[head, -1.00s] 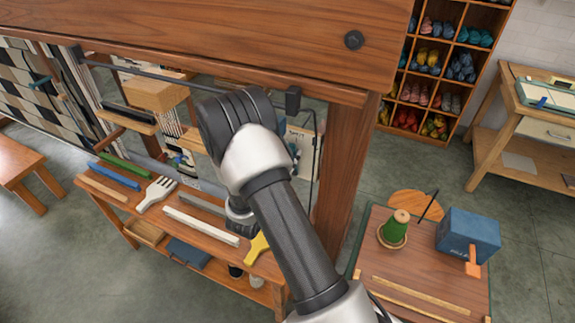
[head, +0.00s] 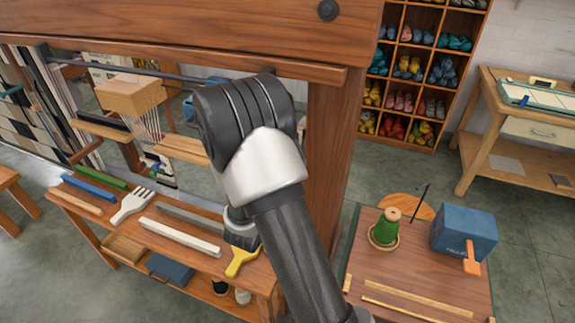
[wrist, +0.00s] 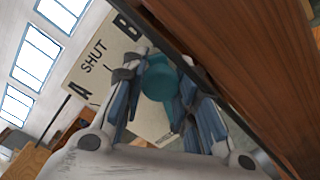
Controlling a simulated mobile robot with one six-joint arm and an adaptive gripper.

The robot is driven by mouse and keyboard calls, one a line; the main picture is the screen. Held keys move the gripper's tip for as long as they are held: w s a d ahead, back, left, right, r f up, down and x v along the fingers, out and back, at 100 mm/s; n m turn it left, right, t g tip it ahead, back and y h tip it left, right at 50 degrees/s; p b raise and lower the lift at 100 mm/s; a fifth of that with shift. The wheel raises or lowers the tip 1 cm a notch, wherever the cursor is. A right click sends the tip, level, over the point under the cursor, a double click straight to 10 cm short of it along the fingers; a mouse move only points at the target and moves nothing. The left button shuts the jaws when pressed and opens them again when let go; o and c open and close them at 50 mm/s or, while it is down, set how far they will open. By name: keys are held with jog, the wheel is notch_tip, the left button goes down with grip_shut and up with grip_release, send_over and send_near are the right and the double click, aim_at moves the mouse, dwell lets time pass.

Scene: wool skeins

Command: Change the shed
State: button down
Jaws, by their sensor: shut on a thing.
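My gripper (wrist: 157,98) is shut on a round teal knob (wrist: 158,74) in the wrist view, with blue-padded fingers on either side of it. My fingers and the knob hide part of the sign.
The loom post (head: 327,160) stands right beside my arm. A bench (head: 90,212) below holds a white fork-like comb (head: 130,205) and a yellow-handled brush (head: 240,255). A small table (head: 420,270) at right carries a green cone (head: 386,228) and a blue box (head: 463,235).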

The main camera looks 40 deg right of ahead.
jog(key=shift+f, duration=0.1)
dwell(0.3)
jog(key=c, duration=1.4)
grip_release()
jog(key=shift+w+a, duration=0.15)
jog(key=shift+c, duration=0.2)
jog(key=shift+o, duration=1.1)
jog(key=v, duration=1.2)
